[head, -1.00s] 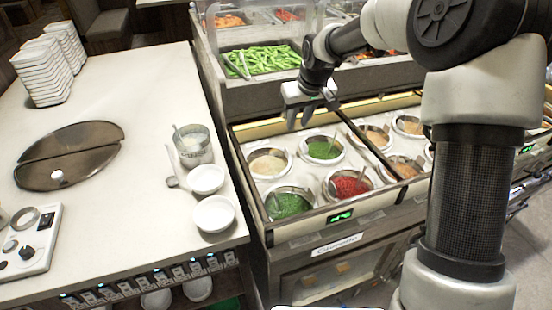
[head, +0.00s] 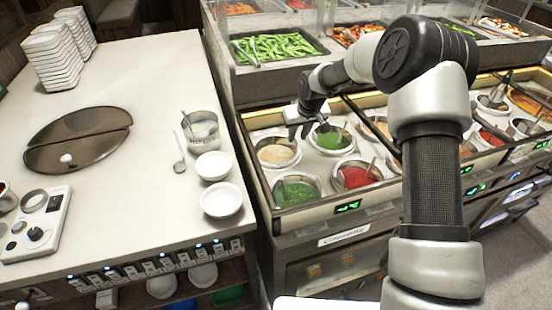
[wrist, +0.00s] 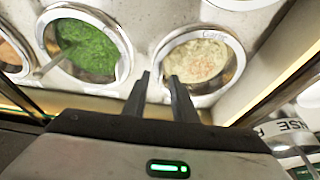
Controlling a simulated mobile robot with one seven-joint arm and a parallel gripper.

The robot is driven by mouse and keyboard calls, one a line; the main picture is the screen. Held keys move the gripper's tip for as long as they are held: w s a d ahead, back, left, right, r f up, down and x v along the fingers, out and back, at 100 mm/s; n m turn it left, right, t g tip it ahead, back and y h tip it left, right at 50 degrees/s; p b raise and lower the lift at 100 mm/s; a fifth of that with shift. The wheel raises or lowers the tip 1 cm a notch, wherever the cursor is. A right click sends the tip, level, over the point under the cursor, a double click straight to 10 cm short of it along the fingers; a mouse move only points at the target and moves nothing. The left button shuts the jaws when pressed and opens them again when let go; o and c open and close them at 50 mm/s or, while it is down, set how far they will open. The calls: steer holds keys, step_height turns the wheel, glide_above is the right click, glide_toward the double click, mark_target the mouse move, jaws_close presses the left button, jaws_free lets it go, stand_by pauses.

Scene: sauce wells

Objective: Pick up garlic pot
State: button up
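Several round pots with white rims sit in the sauce counter. My gripper (head: 300,130) is low over the back of the wells, between the pale pot and the green pot (head: 331,139). In the wrist view my gripper (wrist: 158,78) has its two fingers a little apart with nothing between them. The right fingertip overlaps the pale pot's near rim; I cannot tell whether they touch.
A second green pot (head: 297,190) and a red pot (head: 354,176) sit in the front row. The wells have a raised frame around them. On the left, a white table (head: 130,205) holds two white bowls and a clear container (head: 201,128). A tray of green beans (head: 275,48) stands behind.

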steer(key=shift+x, duration=0.9)
steer(key=shift+c, duration=0.4)
jaws_close()
steer(key=shift+r, duration=0.15)
stand_by(0.3)
